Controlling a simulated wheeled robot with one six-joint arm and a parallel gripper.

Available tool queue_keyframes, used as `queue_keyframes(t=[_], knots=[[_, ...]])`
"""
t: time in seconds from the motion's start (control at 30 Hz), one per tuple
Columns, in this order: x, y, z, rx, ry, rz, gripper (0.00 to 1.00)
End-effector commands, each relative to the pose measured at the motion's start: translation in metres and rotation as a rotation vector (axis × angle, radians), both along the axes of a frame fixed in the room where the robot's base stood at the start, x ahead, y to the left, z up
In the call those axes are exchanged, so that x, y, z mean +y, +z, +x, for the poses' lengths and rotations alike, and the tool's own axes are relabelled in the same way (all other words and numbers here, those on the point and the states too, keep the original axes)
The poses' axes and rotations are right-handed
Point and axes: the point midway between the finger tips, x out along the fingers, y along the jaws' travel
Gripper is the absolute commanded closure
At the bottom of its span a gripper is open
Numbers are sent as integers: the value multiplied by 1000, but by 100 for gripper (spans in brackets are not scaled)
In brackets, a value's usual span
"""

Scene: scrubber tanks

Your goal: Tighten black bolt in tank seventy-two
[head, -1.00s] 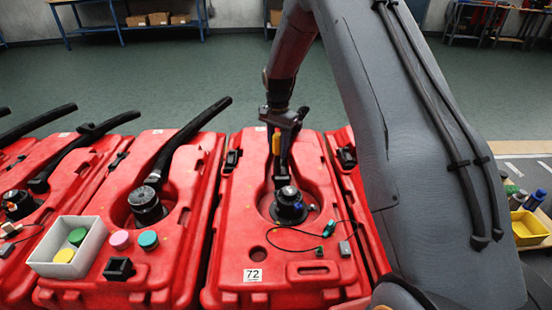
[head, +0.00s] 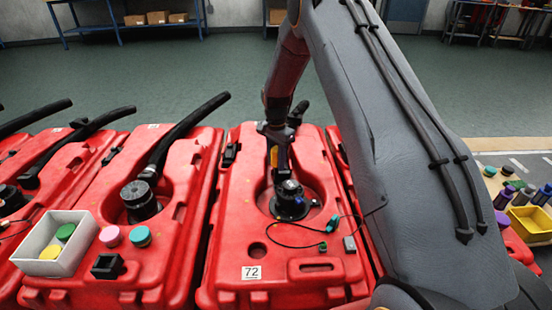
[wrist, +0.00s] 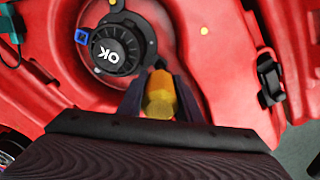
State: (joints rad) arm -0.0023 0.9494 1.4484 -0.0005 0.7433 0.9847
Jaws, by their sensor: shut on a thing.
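The red tank labelled 72 (head: 252,272) stands in the middle of the head view. Its round recess holds a black cap (head: 291,207), which shows in the wrist view as a ribbed black cap marked OK (wrist: 112,48). My gripper (head: 275,180) hangs over the recess, by the cap. In the wrist view my gripper (wrist: 160,88) is shut on a yellow piece (wrist: 160,100), perhaps a tool handle. The cap lies up and left of the jaws there; I cannot tell whether they touch. I cannot clearly pick out a separate black bolt.
A thin dark cable with a green connector (head: 333,224) lies on the tank. A blue clip (wrist: 81,36) sits beside the cap. The neighbouring tank carries a grey-white box (head: 28,268), pink and teal caps, and a black hose (head: 185,135). A yellow bin (head: 527,224) stands at right.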

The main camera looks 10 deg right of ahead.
Motion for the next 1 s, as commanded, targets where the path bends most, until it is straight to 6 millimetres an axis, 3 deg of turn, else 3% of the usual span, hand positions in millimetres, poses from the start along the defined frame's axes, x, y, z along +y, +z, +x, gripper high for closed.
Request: queue_keyframes(t=[0.8, 0.83, 1.0], knots=[[0, -6, 0, 0, 0, 0, 100], [0, -6, 0, 0, 0, 0, 73], [0, -6, 0, -1, 0, 1, 100]])
